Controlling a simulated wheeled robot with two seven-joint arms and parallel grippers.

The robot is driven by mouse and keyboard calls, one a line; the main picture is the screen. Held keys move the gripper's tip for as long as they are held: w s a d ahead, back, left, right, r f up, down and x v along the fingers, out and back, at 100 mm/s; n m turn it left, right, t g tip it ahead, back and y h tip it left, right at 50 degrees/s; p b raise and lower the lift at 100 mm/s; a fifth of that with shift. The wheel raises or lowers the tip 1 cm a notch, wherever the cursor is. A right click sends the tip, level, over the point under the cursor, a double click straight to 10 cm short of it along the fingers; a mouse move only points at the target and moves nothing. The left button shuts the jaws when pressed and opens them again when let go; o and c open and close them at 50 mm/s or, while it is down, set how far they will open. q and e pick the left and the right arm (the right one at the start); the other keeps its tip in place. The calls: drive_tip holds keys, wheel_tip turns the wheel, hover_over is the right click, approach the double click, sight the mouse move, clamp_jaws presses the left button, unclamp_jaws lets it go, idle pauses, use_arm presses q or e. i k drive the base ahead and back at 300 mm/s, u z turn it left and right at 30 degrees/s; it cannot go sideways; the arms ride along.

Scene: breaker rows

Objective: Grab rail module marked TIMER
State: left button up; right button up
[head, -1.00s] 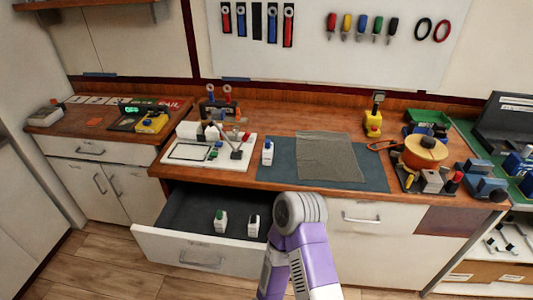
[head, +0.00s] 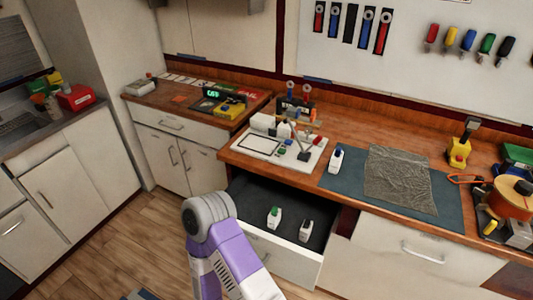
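Three small white rail modules show in the head view, and their markings are too small to read, so I cannot tell which is TIMER. One with a green top (head: 274,216) and one with a dark top (head: 305,230) stand in the open drawer (head: 243,202). One with a blue top (head: 336,159) stands on the left part of the blue-grey mat (head: 447,205) on the bench. A purple and white link of my arm crosses in front of the drawer's left part. Neither gripper is in view.
A white board (head: 275,152) with small parts lies left of the mat. A grey crinkled sheet (head: 400,180) covers part of the mat. An orange spool (head: 511,197) stands at the right. A side counter with a lit meter (head: 212,94) is at the left.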

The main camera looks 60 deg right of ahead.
sight(335, 162)
drive_tip(key=u, duration=1.15)
drive_tip(key=k, duration=1.95)
drive_tip(key=z, duration=1.5)
